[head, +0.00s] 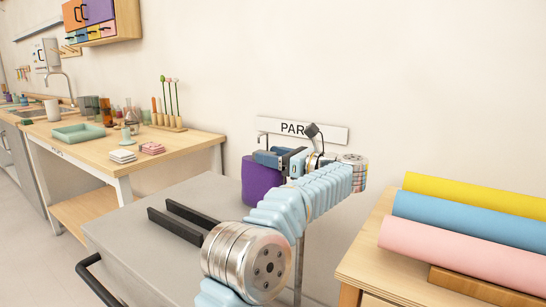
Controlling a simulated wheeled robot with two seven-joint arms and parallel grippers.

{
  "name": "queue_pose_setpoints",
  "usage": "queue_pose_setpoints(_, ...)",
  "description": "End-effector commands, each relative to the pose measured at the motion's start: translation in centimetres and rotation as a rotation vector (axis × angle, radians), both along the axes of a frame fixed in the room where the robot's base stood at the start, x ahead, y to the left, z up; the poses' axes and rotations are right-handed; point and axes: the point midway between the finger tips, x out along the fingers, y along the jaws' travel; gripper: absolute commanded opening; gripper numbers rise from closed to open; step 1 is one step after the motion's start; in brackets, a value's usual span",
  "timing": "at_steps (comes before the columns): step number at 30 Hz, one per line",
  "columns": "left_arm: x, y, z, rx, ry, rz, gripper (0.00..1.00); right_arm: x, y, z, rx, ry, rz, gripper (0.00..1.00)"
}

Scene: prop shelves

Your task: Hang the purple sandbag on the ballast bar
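The purple sandbag (261,181) is upright near the wall, just past the grey top's back edge. My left gripper (275,158) is at the bag's upper end, overlapping its top. My light-blue arm covers the bag's right side and part of the gripper. The fingertips are too small and overlapped to tell whether they are shut on the bag. A thin grey bar (259,136) shows just above the bag, in front of the wall sign; I take it for part of the ballast bar. Whether the bag touches it is unclear. My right gripper is out of view.
A grey cart top (130,225) with two dark parallel bars (180,221) fills the middle foreground. At the right, a wooden table (364,262) holds yellow, blue and pink rolls (460,243). At the left, a wooden bench (185,146) carries a green tray (79,133) and small items.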

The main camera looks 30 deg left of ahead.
Motion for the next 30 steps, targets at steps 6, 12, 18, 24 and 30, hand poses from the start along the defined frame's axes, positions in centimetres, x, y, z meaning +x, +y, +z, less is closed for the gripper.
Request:
queue_pose_setpoints(6, 0.0, 0.0, 0.0, 0.0, 0.0, 0.0, 0.68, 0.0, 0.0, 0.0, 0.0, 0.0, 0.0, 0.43)
queue_pose_setpoints(12, 0.0, 0.0, 0.2, 0.0, 0.0, 0.0, 0.68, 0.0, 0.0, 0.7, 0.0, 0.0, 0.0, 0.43)
queue_pose_setpoints(18, -0.2, -3.2, -0.4, -0.001, -0.002, -0.004, 0.68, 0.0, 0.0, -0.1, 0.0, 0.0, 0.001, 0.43)
queue_pose_setpoints(24, -0.6, -8.5, -0.3, 0.0, -0.002, -0.003, 0.68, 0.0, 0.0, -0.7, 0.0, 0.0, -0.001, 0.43)
queue_pose_setpoints(30, -0.9, -12.2, -0.2, 0.0, 0.0, -0.001, 0.68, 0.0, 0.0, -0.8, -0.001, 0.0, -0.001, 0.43)
